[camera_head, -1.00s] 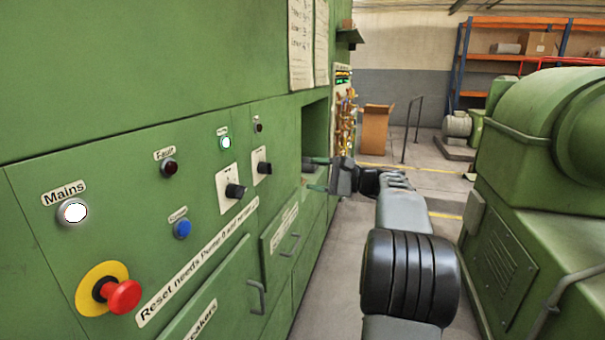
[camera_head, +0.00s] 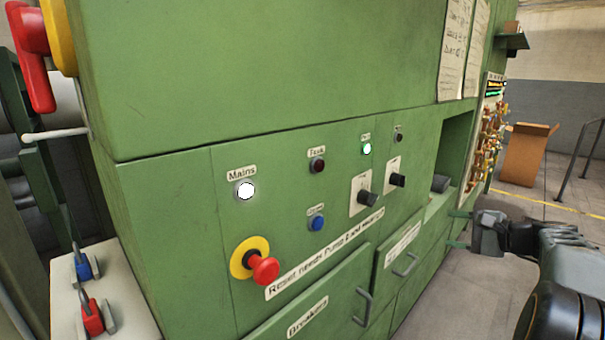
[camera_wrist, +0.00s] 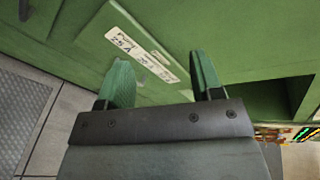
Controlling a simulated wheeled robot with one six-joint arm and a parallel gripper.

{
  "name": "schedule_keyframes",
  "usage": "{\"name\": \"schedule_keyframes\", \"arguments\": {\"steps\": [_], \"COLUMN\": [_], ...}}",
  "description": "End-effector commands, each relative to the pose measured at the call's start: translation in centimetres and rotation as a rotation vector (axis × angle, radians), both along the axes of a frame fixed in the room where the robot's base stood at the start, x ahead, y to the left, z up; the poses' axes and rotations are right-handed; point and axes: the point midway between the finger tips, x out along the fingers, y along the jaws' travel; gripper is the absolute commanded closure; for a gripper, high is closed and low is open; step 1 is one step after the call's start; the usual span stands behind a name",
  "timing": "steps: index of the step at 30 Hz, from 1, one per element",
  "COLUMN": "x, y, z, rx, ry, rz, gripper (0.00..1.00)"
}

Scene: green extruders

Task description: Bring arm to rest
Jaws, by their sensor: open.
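My gripper (camera_head: 459,228) is at the right of the head view, in front of the green cabinet (camera_head: 270,80) below an open recess. Its two green fingers are apart with nothing between them. In the wrist view the open gripper (camera_wrist: 160,80) faces the green cabinet front, near a white label plate (camera_wrist: 140,55). My arm reaches in from the lower right and stays extended.
The panel has a lit Mains lamp (camera_head: 245,190), a red emergency button (camera_head: 264,270), a blue button (camera_head: 316,223) and two black knobs. Drawer handles (camera_head: 363,307) stick out below. Red and blue switches sit at lower left. A cardboard box (camera_head: 527,155) stands behind on open floor.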

Motion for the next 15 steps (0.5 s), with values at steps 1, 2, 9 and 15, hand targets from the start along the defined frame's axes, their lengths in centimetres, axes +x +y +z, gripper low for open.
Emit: {"name": "schedule_keyframes", "arguments": {"steps": [1, 2, 9, 15], "x": [-1.0, -1.8, -10.9, -17.5], "y": [1.2, 2.2, 12.1, 17.3], "z": [-2.2, -3.3, -7.5, -5.9], "rx": [-0.089, -0.159, -0.842, -1.319], "ry": [0.085, 0.137, 0.372, 0.282], "rz": [0.013, 0.037, 0.434, 0.792], "gripper": [0.40, 0.40, 0.40, 0.40]}}
